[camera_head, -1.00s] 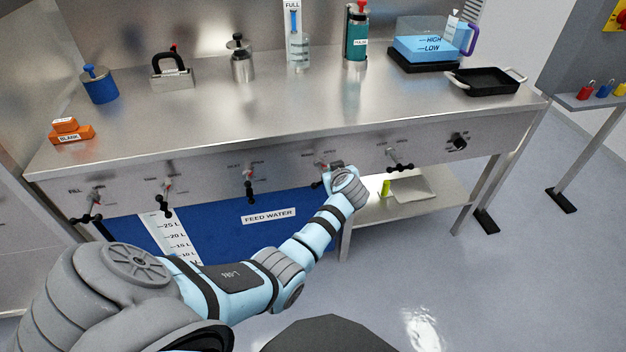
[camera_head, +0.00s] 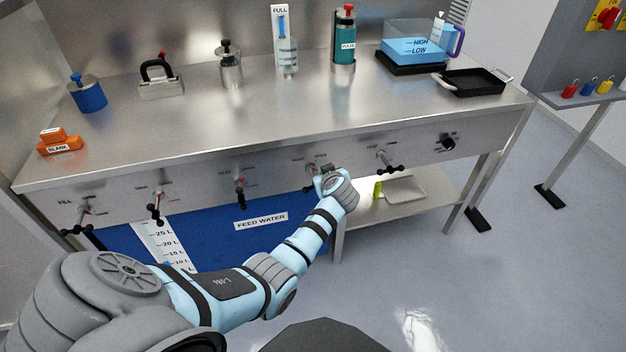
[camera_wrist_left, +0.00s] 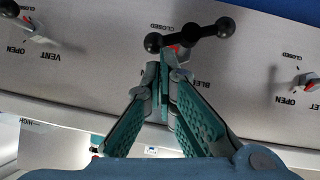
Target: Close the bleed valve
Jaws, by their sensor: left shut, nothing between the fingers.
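The bleed valve is on the bench's front panel. In the left wrist view, which is upside down, its black ball-ended handle (camera_wrist_left: 190,34) lies near the "CLOSED" mark, with a bit of red beside the fingertips. The "BLEED" label (camera_wrist_left: 192,84) is partly covered by a finger. In the head view, my left gripper (camera_head: 325,179) is in front of this valve and hides most of it. In the wrist view, the left gripper's green-padded fingers (camera_wrist_left: 166,62) meet at the tips, shut and empty, right by the handle. I cannot tell whether they touch it. My right gripper is not in view.
The vent valve (camera_head: 384,160) is to the right on the same panel, and other similar valves (camera_head: 239,186) are to the left. A blue feed water tank (camera_head: 205,238) and a low shelf (camera_head: 420,205) are below. Open floor is at right.

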